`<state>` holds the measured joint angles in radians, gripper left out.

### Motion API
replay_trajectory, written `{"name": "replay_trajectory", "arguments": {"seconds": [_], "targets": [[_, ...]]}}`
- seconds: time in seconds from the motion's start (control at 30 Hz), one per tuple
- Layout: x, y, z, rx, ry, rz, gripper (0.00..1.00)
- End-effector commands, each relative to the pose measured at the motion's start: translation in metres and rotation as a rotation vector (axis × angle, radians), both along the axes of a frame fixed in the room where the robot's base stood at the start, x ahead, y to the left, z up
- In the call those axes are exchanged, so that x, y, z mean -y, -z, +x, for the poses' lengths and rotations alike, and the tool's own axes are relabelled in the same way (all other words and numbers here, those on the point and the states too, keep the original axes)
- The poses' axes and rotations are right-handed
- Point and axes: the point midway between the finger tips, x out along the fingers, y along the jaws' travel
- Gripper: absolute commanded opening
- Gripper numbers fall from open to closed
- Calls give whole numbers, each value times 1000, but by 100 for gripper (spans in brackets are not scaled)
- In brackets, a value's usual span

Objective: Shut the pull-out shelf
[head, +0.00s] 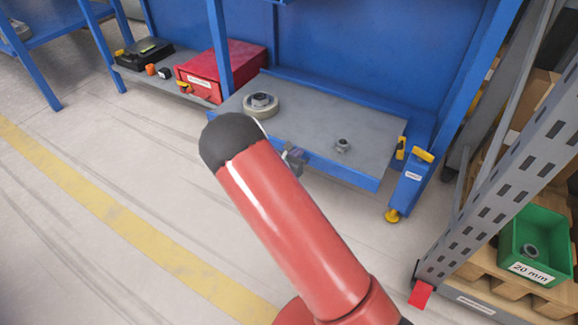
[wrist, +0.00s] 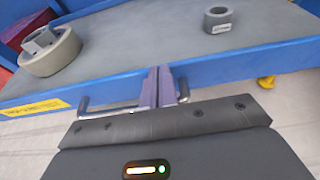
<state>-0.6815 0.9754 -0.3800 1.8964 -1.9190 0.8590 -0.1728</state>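The pull-out shelf (head: 310,115) is a grey board with a blue front edge, standing out from the blue rack in the head view. It also shows in the wrist view (wrist: 130,45). A thin metal handle (wrist: 105,111) runs along its front. My gripper (wrist: 160,75) has its fingers close together at the shelf's front edge, across the handle's right part. It looks shut, with nothing clearly between the fingers; contact with the edge cannot be told. In the head view my red arm hides part of the front, and the gripper (head: 293,158) shows only partly.
A grey rack (head: 495,195) with a green bin (head: 535,245) is at right. The floor in front is clear.

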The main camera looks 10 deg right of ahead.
Motion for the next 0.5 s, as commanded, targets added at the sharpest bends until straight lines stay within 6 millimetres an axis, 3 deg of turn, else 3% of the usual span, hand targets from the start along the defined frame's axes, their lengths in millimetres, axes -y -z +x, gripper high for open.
{"name": "replay_trajectory", "arguments": {"seconds": [0.2,0.5], "targets": [[39,3,50,6,6,0,0],[77,2,103,3,3,-1,0]]}}
